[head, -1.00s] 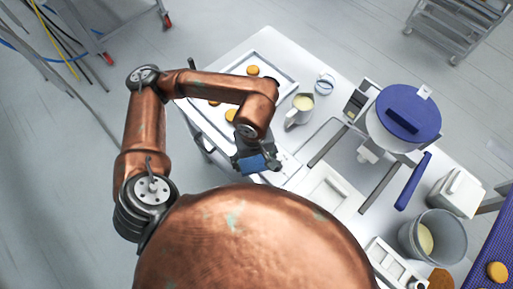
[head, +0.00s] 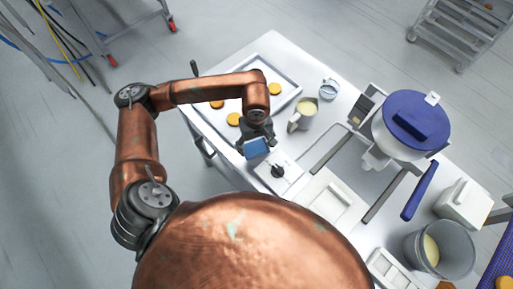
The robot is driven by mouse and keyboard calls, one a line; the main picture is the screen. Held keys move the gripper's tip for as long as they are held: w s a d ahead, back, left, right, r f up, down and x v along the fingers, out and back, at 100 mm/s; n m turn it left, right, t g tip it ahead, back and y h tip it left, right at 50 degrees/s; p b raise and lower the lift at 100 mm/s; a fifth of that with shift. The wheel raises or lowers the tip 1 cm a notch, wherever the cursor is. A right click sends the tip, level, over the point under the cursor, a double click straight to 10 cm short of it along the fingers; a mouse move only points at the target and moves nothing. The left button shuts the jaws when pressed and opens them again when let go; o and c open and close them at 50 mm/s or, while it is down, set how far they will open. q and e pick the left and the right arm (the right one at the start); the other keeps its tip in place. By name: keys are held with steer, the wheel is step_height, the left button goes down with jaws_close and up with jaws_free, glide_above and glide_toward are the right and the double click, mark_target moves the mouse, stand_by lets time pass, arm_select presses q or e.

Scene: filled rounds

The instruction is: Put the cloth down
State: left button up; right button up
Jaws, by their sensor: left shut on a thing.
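My left gripper (head: 259,133) is shut on the blue cloth (head: 257,148). The cloth looks like a small folded pad at the fingertips. It is over the front left part of the white table, between the baking tray (head: 289,94) and a white plate with a dark knob (head: 290,183). I cannot tell whether the cloth touches the table. My right gripper is not in view.
Several round orange-brown pieces (head: 274,89) lie on the tray. A jug of pale filling (head: 304,113) and a small clear cup (head: 329,88) stand right of it. A machine with a blue-lidded hopper (head: 412,122) and a grey bucket (head: 440,249) stand further right.

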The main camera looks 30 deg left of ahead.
mark_target(256, 149)
arm_select(q)
steer(key=shift+w+a+f, duration=0.1)
steer(key=shift+w+f, duration=0.2)
steer(key=shift+f, duration=0.15)
steer(key=shift+w+f, duration=0.1)
steer(key=shift+f, duration=1.55)
steer(key=shift+a+f, duration=0.1)
steer(key=shift+f, duration=0.05)
steer(key=o, duration=1)
step_height(256, 149, up, 12)
steer(key=shift+r+p, duration=0.2)
steer(key=shift+p, duration=0.1)
